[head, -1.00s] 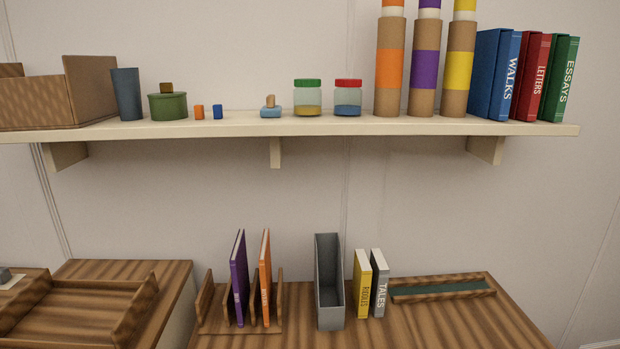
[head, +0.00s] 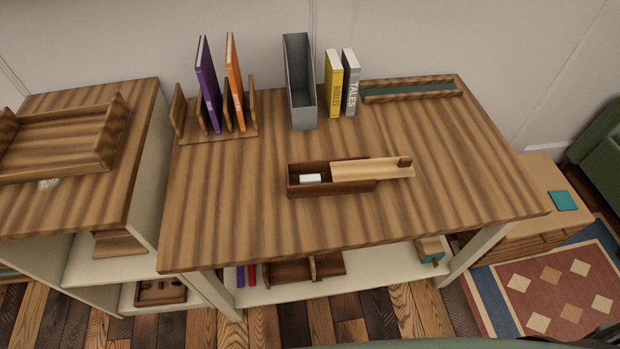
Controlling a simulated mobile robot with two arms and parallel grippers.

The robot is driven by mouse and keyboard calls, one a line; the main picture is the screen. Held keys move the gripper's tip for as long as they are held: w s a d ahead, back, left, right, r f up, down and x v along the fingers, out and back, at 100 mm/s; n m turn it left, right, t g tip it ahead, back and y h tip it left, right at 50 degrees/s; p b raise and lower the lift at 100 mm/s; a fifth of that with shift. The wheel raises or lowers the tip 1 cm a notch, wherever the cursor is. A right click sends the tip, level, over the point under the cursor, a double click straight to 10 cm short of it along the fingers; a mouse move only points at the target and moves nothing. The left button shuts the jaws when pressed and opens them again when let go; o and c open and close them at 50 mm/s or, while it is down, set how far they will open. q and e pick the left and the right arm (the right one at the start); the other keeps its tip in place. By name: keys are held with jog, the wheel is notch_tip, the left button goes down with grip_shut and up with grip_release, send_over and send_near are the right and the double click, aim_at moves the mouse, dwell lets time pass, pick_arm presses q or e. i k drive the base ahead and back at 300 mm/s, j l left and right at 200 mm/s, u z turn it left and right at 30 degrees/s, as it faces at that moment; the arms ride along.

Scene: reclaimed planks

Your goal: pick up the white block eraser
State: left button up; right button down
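A small white block eraser (head: 310,178) lies inside a dark wooden box (head: 345,187) on the middle of the table. The box's lighter sliding lid (head: 365,171) is drawn partly off to the right, so the left part of the box is open and the eraser shows there. The lid has a small dark knob at its right end. Neither of my grippers is in the head view.
On the table (head: 240,215), a wooden rack (head: 222,133) holds purple and orange books. A grey file holder (head: 301,118), yellow and grey books and a long shallow tray (head: 410,90) stand along the back. The table's front is clear. A low shelf (head: 330,286) holds things underneath.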

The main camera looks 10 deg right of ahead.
aim_at(314, 178)
jog(key=k+z, duration=0.25)
jog(key=z, duration=0.25)
jog(key=k+l+z, duration=0.25)
jog(key=z, duration=0.2)
